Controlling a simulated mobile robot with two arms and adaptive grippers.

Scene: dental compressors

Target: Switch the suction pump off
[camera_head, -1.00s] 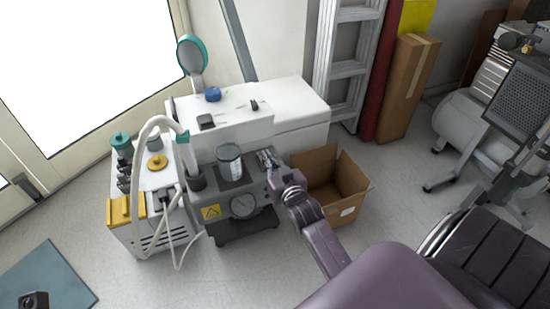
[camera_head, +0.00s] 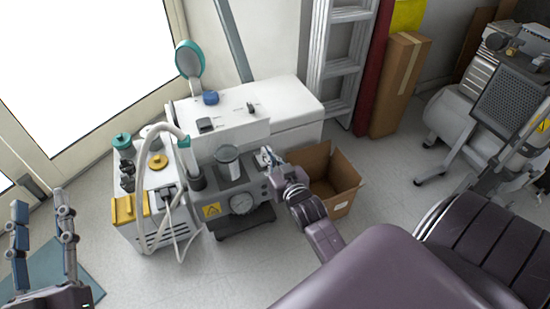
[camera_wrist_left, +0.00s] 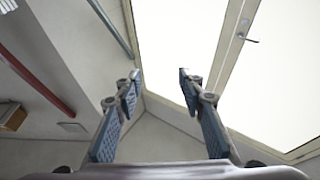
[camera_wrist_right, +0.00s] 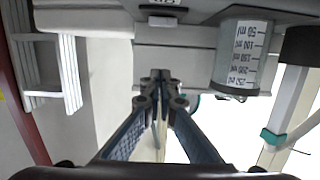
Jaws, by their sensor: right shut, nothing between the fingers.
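A grey unit with a round gauge (camera_head: 242,202) and a clear graduated jar (camera_head: 228,160) stands in front of a white cabinet; I cannot tell for sure whether it is the suction pump. The jar also shows in the right wrist view (camera_wrist_right: 242,55). My right gripper (camera_head: 267,156) is shut and empty, at the grey unit's upper right corner; its fingertips meet in the right wrist view (camera_wrist_right: 158,78). I cannot tell whether they touch anything. My left gripper (camera_head: 40,203) is open and empty at the far left.
A white unit with a hose and yellow parts (camera_head: 150,228) stands left of the grey unit. An open cardboard box (camera_head: 345,190) is right of my right gripper. A ladder (camera_head: 343,70) leans behind.

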